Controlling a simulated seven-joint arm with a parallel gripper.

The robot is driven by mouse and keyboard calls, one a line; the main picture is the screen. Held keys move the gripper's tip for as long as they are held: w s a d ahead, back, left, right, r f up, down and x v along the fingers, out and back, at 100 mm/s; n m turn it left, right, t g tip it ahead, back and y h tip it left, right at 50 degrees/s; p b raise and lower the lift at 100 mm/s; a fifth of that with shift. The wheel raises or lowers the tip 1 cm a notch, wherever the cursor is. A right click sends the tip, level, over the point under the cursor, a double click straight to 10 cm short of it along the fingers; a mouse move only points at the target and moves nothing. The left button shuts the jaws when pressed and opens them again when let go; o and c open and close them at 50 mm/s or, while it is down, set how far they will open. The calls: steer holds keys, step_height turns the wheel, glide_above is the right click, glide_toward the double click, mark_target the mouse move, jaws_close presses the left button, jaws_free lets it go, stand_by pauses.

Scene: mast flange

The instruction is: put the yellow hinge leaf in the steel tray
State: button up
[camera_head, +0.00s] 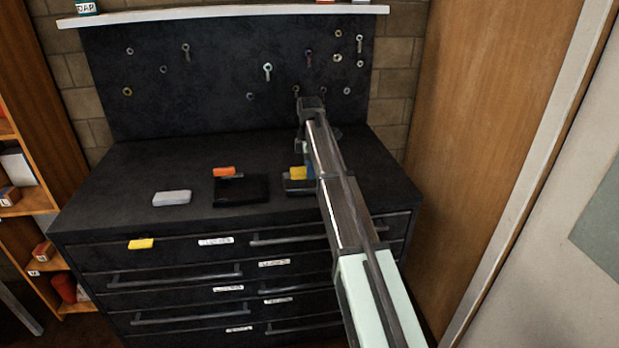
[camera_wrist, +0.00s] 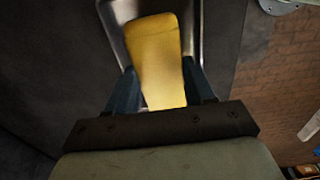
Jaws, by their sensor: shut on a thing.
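The yellow hinge leaf (camera_wrist: 156,55) is between the two dark blue fingers of my gripper (camera_wrist: 160,75), which is shut on it. It also shows as a small yellow block in the head view (camera_head: 298,173). The steel tray (camera_wrist: 194,28) lies behind the leaf in the wrist view, and its rim shows on both sides of the leaf. In the head view the tray (camera_head: 292,187) is on the bench top, partly hidden by the leaf and my arm. I cannot tell whether the leaf touches the tray floor.
A black tray (camera_head: 240,194) with an orange piece (camera_head: 224,171) at its back edge is left of the steel tray. A pale grey block (camera_head: 172,198) lies further left. A dark pegboard (camera_head: 220,75) with hooks and rings stands behind. A yellow piece (camera_head: 141,244) shows at the drawer front.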

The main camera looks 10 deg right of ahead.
steer(key=shift+f, duration=1.9)
steer(key=shift+f, duration=0.1)
steer(key=o, duration=1.4)
step_height(320, 180, up, 12)
steer(key=shift+r, duration=0.1)
